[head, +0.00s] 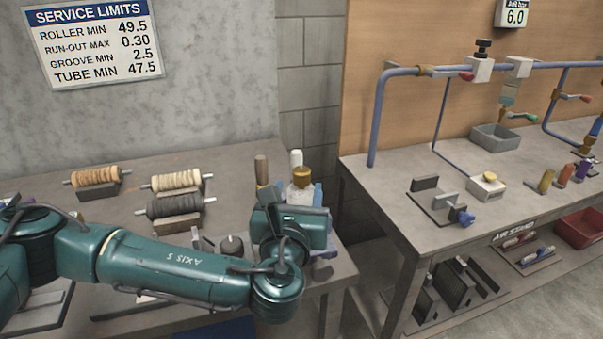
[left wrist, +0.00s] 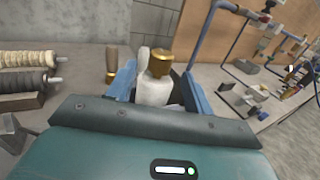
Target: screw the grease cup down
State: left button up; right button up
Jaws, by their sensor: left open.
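A white body with a brass cap (head: 302,175) stands near the right end of the left bench. I take the brass part for the grease cup, but cannot be sure. In the left wrist view the brass cap (left wrist: 161,61) sits on top of the white body (left wrist: 152,90). My left gripper (head: 298,192) is at it, mostly hidden behind its own wrist in the head view. In the left wrist view its blue fingers (left wrist: 160,77) are open, one on each side of the white body. Contact cannot be told. The lower part of the body is hidden. My right gripper is not in view.
Wound rollers (head: 176,181) rest on stands to the left. A gap separates this bench from the right bench (head: 385,170) with blue pipes.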

aim_at(300, 181)
pick_arm(q)
jog(key=shift+w+d, duration=0.2)
jog(key=shift+w, duration=1.2)
jog(key=shift+w+d, duration=0.15)
jog(key=shift+w, duration=1.2)
jog(key=shift+c, duration=0.4)
jog(key=c, duration=0.9)
